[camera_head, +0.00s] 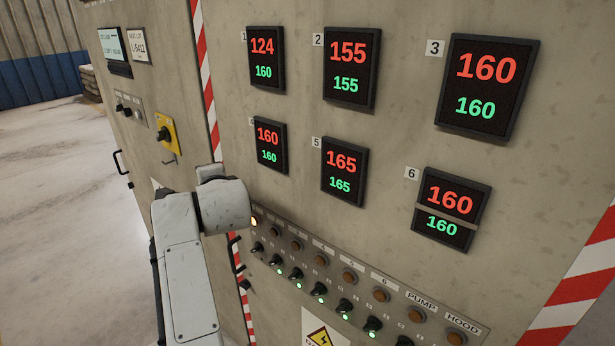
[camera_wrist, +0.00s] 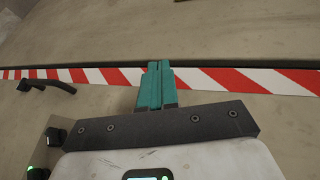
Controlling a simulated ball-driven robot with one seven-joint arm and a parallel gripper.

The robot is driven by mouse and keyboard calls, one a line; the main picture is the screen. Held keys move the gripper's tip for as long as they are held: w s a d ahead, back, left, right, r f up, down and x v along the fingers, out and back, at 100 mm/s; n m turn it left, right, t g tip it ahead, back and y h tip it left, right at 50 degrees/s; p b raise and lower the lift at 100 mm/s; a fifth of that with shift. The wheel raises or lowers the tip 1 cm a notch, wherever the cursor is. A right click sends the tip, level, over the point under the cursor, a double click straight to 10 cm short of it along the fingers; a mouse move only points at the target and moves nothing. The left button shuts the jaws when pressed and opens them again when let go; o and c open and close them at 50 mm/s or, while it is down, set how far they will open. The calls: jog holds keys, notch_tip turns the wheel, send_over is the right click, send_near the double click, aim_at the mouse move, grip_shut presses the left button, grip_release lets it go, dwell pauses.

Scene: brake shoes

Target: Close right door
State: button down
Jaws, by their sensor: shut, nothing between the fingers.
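The grey panel (camera_head: 400,60) with the numbered displays appears to be the right door; its striped left edge (camera_head: 205,90) runs down past my arm. Next to it is another grey panel (camera_head: 150,70) with a yellow switch. In the wrist view, the red-and-white striped edge (camera_wrist: 230,78) runs across the picture beside a dark seam. How far the door stands open I cannot tell. My gripper (camera_wrist: 158,66) has teal fingers, shut and empty, with their tips over the stripe and seam. Contact cannot be told. The head view does not show the fingertips. A black handle (camera_wrist: 45,86) is left of them.
A row of knobs and lamps (camera_head: 345,290) crosses the display panel's lower part, close to my arm. A yellow switch (camera_head: 167,135) and black handle (camera_head: 122,162) stick out from the left panel. Open floor (camera_head: 60,190) lies at the left.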

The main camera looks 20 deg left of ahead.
jog(key=s+a+r, duration=0.3)
jog(key=s+a, duration=0.1)
jog(key=s, duration=0.5)
jog(key=shift+s+a+b, duration=0.25)
jog(key=shift+b, duration=0.2)
jog(key=shift+s, duration=0.1)
